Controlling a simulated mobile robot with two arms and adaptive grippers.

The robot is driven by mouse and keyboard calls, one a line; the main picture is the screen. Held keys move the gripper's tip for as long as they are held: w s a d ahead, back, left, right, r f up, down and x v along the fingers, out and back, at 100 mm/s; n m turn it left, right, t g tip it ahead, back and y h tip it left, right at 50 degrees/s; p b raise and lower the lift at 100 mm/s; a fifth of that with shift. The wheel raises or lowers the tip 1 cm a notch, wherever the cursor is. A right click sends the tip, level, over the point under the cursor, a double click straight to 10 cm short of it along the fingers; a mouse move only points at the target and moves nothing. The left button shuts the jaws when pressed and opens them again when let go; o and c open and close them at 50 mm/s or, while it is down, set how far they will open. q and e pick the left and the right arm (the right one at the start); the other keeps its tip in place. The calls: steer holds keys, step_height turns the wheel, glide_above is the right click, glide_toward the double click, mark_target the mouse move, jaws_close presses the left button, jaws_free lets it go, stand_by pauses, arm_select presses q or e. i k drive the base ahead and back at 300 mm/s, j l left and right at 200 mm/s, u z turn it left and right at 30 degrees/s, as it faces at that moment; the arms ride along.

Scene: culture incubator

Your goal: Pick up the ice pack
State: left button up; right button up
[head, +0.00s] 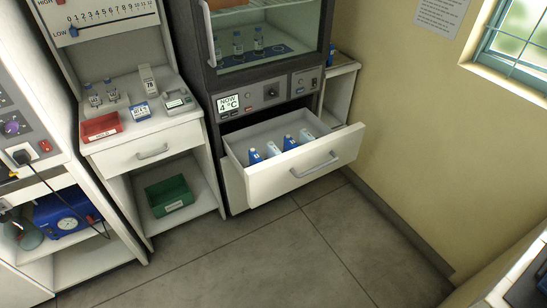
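No gripper of mine shows in the head view. The drawer (300,172) under the incubator is pulled open. Several small blue and white items lie in it, one blue one at the left (254,156) and a paler one at the right (307,137). They may be ice packs or bottles; they are too small to tell. A blue and white labelled item (140,112) stands on the white cabinet to the left, its label too small to read surely.
The incubator (262,100) displays 4 °C and has bottles behind its glass. The cabinet to its left bears a red tray (101,126), small bottles and a device; a green bin (169,195) sits on its lower shelf. The grey floor (250,255) in front is clear.

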mark_target(272, 150)
steer(key=i+j+z, duration=0.3)
steer(key=i+j, duration=0.3)
steer(key=i+j+z, duration=0.3)
steer(key=i+j, duration=0.45)
